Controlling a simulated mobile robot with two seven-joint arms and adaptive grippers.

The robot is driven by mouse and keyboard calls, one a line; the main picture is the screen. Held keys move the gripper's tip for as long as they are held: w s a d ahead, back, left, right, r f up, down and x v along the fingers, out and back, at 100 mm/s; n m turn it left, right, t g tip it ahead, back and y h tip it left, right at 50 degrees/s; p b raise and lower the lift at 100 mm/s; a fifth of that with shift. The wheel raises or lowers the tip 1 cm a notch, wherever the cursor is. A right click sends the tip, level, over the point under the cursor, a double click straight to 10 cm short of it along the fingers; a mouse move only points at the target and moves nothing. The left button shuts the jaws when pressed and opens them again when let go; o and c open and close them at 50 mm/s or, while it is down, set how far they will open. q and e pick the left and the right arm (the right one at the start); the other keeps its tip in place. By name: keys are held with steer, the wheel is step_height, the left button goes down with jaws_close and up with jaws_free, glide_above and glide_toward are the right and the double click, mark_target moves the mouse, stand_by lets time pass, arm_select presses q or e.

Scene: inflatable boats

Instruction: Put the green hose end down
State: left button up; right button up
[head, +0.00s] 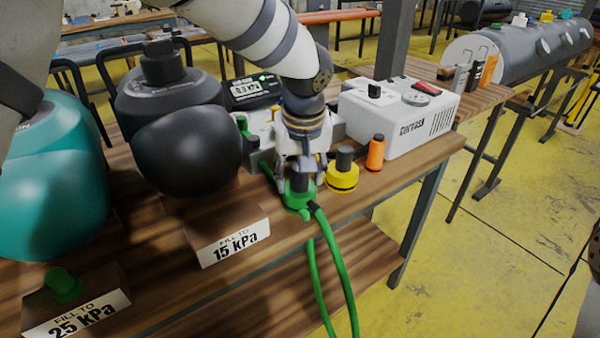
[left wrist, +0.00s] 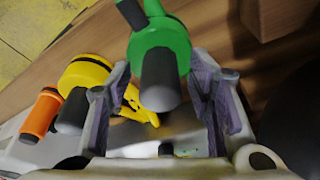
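The green hose end (head: 297,204), a green disc with a dark grey post, stands upright at the front edge of the wooden table. Its green hose (head: 340,262) hangs down over the edge. My left gripper (head: 300,182) points down over it, the fingers on either side of the post. In the left wrist view the green hose end (left wrist: 160,45) shows between the fingers of my left gripper (left wrist: 160,72), with gaps on both sides of the grey post. The gripper is open there. My right gripper is not in view.
A yellow hose end (head: 342,181) and an orange one (head: 375,155) stand just right, close to the gripper. A white pump box (head: 405,125) and a display (head: 253,92) stand behind. Dark and teal inflatables (head: 55,185) fill the left. Signs (head: 235,243) line the front.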

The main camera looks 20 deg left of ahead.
arm_select(q)
steer(key=p+v, duration=0.1)
steer(key=v, duration=1.1)
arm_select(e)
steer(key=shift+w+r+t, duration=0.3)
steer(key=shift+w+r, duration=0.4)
arm_select(q)
steer(key=shift+r, duration=0.1)
